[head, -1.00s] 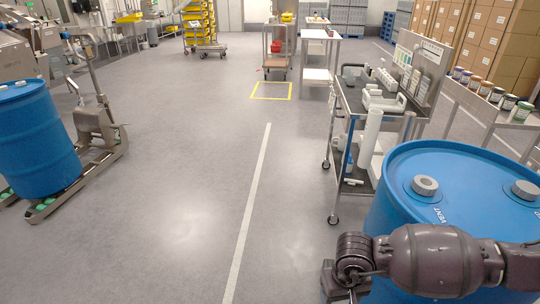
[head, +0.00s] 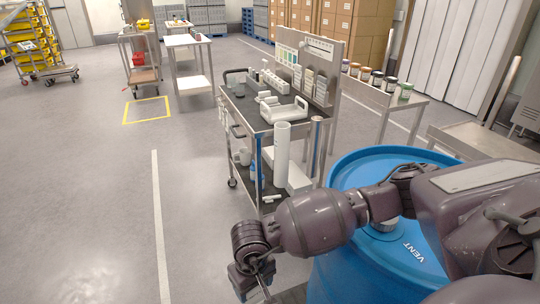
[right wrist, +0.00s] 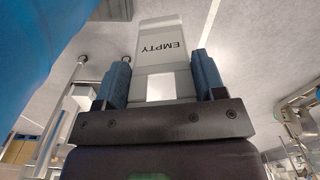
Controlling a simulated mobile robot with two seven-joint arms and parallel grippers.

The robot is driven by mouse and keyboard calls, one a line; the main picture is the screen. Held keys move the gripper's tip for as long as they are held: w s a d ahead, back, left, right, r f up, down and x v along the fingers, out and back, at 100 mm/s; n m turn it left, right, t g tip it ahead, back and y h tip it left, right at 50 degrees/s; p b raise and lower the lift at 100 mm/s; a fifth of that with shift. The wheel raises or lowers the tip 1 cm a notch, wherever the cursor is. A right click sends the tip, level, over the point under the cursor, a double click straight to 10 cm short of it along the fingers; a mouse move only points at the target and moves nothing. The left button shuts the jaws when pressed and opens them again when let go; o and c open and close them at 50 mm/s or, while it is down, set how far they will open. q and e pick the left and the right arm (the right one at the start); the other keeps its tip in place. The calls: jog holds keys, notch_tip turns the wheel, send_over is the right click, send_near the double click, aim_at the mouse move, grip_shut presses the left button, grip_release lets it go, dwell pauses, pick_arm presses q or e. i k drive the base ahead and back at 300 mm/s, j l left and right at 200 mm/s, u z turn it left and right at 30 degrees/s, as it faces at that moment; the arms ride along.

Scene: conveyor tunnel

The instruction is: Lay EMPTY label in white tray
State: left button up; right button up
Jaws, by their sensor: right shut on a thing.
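My right gripper (right wrist: 160,76) is shut on the EMPTY label (right wrist: 160,48), a pale grey-white plate with dark lettering that reads upside down in the right wrist view. The label sits between the two blue fingers and sticks out past their tips. A white tray-like piece with a raised handle (head: 284,112) stands on the top shelf of the grey cart, well beyond the gripper. My left gripper is not in view.
A blue drum (head: 350,268) stands close beneath my right arm. The cart (head: 262,124) carries a white roll (head: 282,153) and bottles. A side bench (head: 390,98) with several jars stands behind it.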

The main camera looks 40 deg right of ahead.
aim_at(278, 116)
jog(key=i, duration=1.1)
jog(key=i+z, duration=0.1)
jog(key=i, duration=0.95)
jog(key=i+j, duration=0.2)
jog(key=i, duration=0.9)
jog(key=i+z, duration=0.1)
jog(key=z, duration=1.05)
